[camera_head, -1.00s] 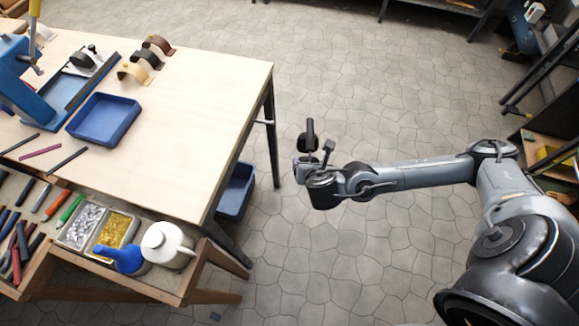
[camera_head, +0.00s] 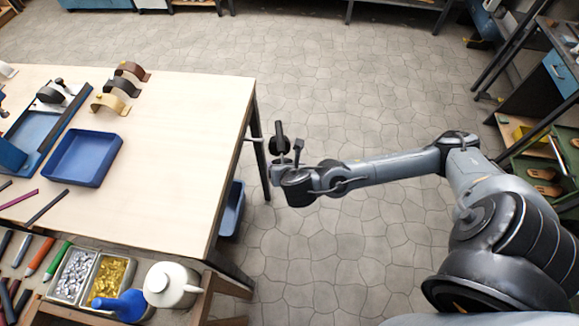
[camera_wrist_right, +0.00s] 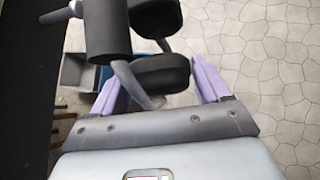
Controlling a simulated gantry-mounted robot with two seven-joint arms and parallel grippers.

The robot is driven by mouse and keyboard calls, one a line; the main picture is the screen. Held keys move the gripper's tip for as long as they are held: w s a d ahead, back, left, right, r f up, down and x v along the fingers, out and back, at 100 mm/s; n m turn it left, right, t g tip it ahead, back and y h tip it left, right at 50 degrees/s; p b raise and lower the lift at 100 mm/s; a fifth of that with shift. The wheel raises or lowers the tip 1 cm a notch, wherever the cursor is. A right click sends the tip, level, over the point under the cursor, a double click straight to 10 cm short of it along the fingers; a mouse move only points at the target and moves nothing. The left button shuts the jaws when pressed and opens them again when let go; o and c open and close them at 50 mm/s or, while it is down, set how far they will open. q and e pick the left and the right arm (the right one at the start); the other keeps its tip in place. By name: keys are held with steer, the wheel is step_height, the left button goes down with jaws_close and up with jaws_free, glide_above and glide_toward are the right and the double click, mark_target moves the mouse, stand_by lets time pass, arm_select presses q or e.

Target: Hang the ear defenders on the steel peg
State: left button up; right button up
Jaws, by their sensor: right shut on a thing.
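The black ear defenders (camera_head: 280,137) are held up in my right gripper (camera_head: 288,170), just right of the table's right edge. In the right wrist view, their dark padded cups (camera_wrist_right: 160,76) lie between the purple fingers of the right gripper (camera_wrist_right: 158,88), which is shut on them. The steel peg (camera_head: 253,140) is a short pale rod sticking out from the table's right side, just left of the ear defenders. In the right wrist view, a grey rod at upper left (camera_wrist_right: 66,13) looks like this peg. I cannot tell whether they touch. My left gripper is out of view.
The pale worktable (camera_head: 185,150) fills the left, with a blue tray (camera_head: 83,158) and several curved straps on it. A blue bin (camera_head: 232,210) is below its right side. A white jug (camera_head: 172,285) stands at the front. The tiled floor right of the table is open.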

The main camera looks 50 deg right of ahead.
steer(key=shift+w+a+f+b, duration=0.1)
steer(key=shift+w+a+b, duration=0.35)
steer(key=shift+w, duration=0.35)
steer(key=shift+w+a+f+b, duration=0.1)
steer(key=shift+w+a+b, duration=0.1)
steer(key=shift+w+a, duration=0.45)
steer(key=w, duration=0.1)
steer(key=w+a+b, duration=0.1)
steer(key=w+a+f, duration=0.1)
steer(key=w, duration=0.1)
steer(key=shift+b, duration=0.3)
steer(key=o, duration=1.1)
steer(key=shift+o, duration=0.5)
steer(key=shift+s+d, duration=0.1)
